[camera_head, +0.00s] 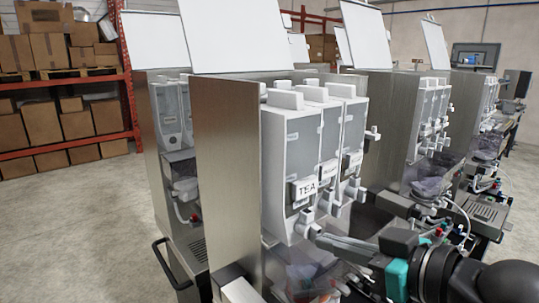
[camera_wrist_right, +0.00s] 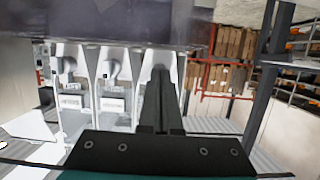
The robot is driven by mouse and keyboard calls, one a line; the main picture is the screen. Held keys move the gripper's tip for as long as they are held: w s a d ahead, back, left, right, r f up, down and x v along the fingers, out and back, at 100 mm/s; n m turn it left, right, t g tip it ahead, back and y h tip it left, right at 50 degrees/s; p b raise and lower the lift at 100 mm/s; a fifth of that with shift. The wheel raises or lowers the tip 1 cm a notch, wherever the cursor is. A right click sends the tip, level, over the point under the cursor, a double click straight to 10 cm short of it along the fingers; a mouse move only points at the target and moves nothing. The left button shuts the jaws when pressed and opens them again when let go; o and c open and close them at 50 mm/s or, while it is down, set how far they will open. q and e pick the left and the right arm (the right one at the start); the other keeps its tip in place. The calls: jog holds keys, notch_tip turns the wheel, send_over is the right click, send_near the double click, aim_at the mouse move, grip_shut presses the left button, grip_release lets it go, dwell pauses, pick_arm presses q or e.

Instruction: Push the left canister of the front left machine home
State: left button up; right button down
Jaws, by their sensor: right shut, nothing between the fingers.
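The front left machine (camera_head: 226,150) has tall steel sides and a row of white canisters. Its left canister (camera_head: 290,140) carries a label reading TEA (camera_head: 306,188). From this angle I cannot tell how far forward it sits. My right gripper (camera_head: 318,240) is shut and empty, its fingertips near the lower front of the left canister by its outlet. I cannot tell whether they touch. In the right wrist view the shut fingers (camera_wrist_right: 160,80) overlap the rightmost canister in that picture and hide part of it. My left gripper is not in view.
Two more canisters (camera_head: 331,130) stand beside the left one, with labels and outlets at the front. Other machines (camera_head: 403,125) stand behind to the right. Shelves with boxes (camera_head: 58,115) are at the far left. The floor (camera_head: 80,215) left of the machine is clear.

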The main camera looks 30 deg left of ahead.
jog(key=shift+w+a, duration=0.3)
jog(key=shift+a, duration=0.6)
jog(key=shift+a+p, duration=0.1)
jog(key=shift+p, duration=0.4)
jog(key=s+d, duration=0.2)
jog(key=d, duration=0.5)
jog(key=shift+s+d, duration=0.25)
jog(key=shift+s, duration=0.05)
